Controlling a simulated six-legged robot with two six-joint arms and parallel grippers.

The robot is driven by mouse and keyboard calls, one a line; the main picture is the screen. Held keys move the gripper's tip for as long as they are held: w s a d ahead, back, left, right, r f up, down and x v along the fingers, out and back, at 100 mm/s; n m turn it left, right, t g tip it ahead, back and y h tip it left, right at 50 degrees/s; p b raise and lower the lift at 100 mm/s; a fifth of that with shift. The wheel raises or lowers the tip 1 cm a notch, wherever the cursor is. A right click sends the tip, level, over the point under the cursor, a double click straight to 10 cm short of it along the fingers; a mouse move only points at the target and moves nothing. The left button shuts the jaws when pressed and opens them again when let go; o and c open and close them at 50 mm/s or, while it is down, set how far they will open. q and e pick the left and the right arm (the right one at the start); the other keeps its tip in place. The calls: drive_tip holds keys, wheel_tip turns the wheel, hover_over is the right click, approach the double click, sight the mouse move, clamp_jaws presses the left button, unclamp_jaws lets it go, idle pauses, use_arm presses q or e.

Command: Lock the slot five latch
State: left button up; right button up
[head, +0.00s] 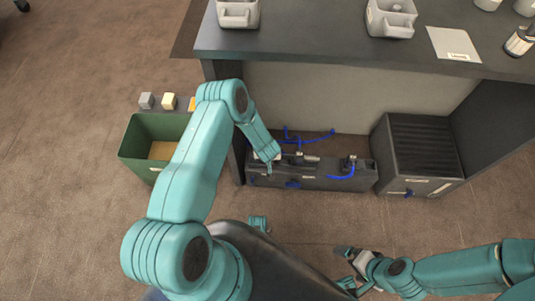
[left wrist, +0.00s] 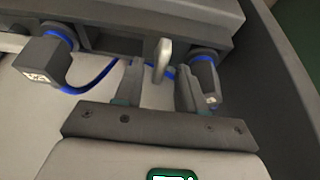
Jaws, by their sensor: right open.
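A long dark unit (head: 325,181) with blue cables and plugs stands on the floor below the bench. In the left wrist view a pale upright tab (left wrist: 162,58), possibly the latch, sticks out from a dark rail (left wrist: 205,25). My left gripper (left wrist: 159,68) is open, with one finger on each side of the tab; I see gaps between them. My right gripper (head: 347,268) is open and empty, low over the floor. No slot number is readable.
Dark plugs with blue rings flank the fingers, one at left (left wrist: 40,60) and one at right (left wrist: 203,78); a blue cable (left wrist: 95,82) runs close by. A green bin (head: 135,146) stands left, a dark ribbed box (head: 418,150) right. The bench top (head: 300,45) overhangs behind.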

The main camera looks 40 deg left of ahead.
use_arm(q)
drive_tip(key=shift+f, duration=0.35)
drive_tip(key=shift+r, duration=0.2)
drive_tip(key=shift+f, duration=0.15)
drive_tip(key=shift+c, duration=0.7)
clamp_jaws()
